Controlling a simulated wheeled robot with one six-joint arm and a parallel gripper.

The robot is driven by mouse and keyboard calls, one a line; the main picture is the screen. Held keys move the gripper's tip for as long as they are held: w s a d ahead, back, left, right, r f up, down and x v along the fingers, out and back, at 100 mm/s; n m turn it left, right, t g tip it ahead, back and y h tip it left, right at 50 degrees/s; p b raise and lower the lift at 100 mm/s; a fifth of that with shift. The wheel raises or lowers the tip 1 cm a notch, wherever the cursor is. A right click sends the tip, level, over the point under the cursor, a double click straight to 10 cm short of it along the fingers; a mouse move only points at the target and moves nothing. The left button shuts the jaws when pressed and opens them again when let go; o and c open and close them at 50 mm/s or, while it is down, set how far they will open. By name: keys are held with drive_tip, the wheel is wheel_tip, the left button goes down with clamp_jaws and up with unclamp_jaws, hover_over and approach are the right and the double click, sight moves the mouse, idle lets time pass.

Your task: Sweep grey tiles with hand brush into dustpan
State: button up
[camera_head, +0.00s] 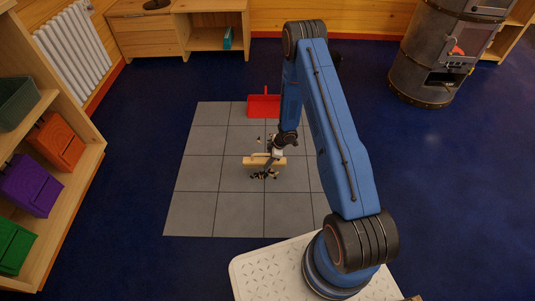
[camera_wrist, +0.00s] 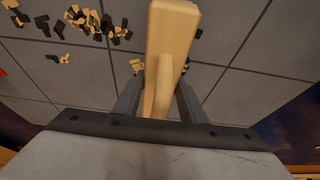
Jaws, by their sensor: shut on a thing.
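The grey tiles (camera_head: 200,185) form a square patch on the floor; they also fill much of the wrist view (camera_wrist: 245,85). My gripper (camera_head: 275,150) is shut on the pale wooden hand brush (camera_head: 252,162), low over the middle of the patch. In the wrist view the brush's wooden body (camera_wrist: 172,35) rises between my two fingers; its bristles are hidden. Small black and tan bits (camera_head: 264,176) lie scattered close to the brush, with a cluster at upper left in the wrist view (camera_wrist: 95,22). The red dustpan (camera_head: 264,106) sits at the patch's far edge.
A blue carpet (camera_head: 140,165) surrounds the tiles. Wooden shelves with coloured bins (camera_head: 32,185) stand at left, a radiator (camera_head: 72,48) behind them. A low wooden cabinet (camera_head: 150,38) is at the back, a metal stove (camera_head: 440,55) at back right. My arm hides the patch's right side.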

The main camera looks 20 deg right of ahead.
drive_tip(key=s+a, duration=0.1)
drive_tip(key=s, duration=0.2)
drive_tip(key=s+a, duration=0.1)
drive_tip(key=s, duration=0.2)
drive_tip(key=s+a, duration=0.1)
drive_tip(key=s, duration=0.2)
drive_tip(key=shift+s+f, duration=0.1)
wheel_tip(320, 180, down, 2)
drive_tip(key=shift+d, duration=0.1)
drive_tip(key=shift+w+f, duration=0.2)
drive_tip(key=shift+f, duration=0.6)
drive_tip(key=shift+f, duration=0.6)
drive_tip(key=shift+w+d, duration=1.3)
drive_tip(key=shift+w, duration=2.65)
drive_tip(key=shift+w+d, duration=1.35)
drive_tip(key=shift+w, duration=2.65)
drive_tip(key=shift+w+d, duration=1.3)
drive_tip(key=shift+w, duration=2.65)
